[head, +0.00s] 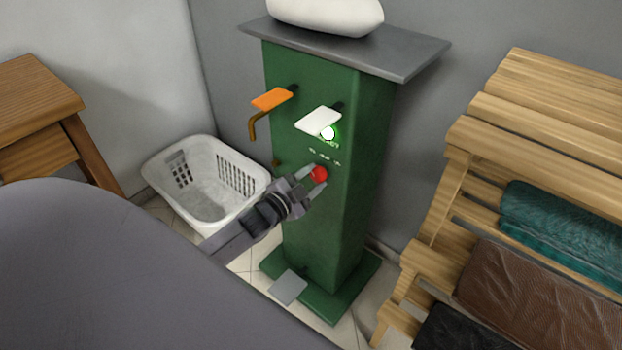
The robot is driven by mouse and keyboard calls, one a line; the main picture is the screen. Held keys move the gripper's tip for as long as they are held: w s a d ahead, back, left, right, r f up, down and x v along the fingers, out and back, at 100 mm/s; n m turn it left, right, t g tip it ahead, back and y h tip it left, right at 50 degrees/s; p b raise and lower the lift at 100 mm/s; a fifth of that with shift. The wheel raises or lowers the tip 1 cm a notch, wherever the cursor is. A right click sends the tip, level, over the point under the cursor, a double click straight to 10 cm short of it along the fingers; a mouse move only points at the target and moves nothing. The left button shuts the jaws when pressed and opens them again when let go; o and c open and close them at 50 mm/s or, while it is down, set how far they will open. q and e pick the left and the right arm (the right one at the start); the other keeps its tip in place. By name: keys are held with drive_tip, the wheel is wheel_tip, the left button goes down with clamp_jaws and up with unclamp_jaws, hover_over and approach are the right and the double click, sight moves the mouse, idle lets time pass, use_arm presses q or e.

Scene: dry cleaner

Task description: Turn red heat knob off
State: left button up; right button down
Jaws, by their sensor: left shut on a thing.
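The red heat knob (319,174) sits on the front face of the green press column (355,200), below some small white markings. My left gripper (312,182) is at the knob, with its fingers on either side of it, shut on it. Part of the knob is hidden by the fingers. The knob's pointer and exact setting are too small to read. A lit green-white indicator (328,133) glows above the knob. My right gripper is not in view.
An orange lever (272,99) and a white lever (318,119) stick out above the knob. A white laundry basket (240,208) stands on the floor to the left. A wooden slatted rack (535,110) with folded items is at the right. A grey pedal (288,287) is at the column's base.

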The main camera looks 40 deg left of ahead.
use_arm(q)
drive_tip(key=o, duration=1.1)
drive_tip(key=shift+c, duration=0.2)
drive_tip(key=s+p, duration=0.1)
drive_tip(key=s, duration=0.6)
drive_tip(key=shift+a+r, duration=0.25)
drive_tip(key=shift+a, duration=0.05)
drive_tip(key=shift+s, duration=0.1)
drive_tip(key=s+d+r+n+g+p, duration=0.2)
drive_tip(key=s+d+p, duration=0.4)
drive_tip(key=s, duration=0.3)
drive_tip(key=s+d+r+n+g+p, duration=0.1)
drive_tip(key=s+d+n+g+p, duration=0.3)
drive_tip(key=s+d, duration=0.5)
drive_tip(key=shift+r+n+g+h+p, duration=0.35)
drive_tip(key=shift+n+p, duration=0.35)
drive_tip(key=shift+p, duration=0.3)
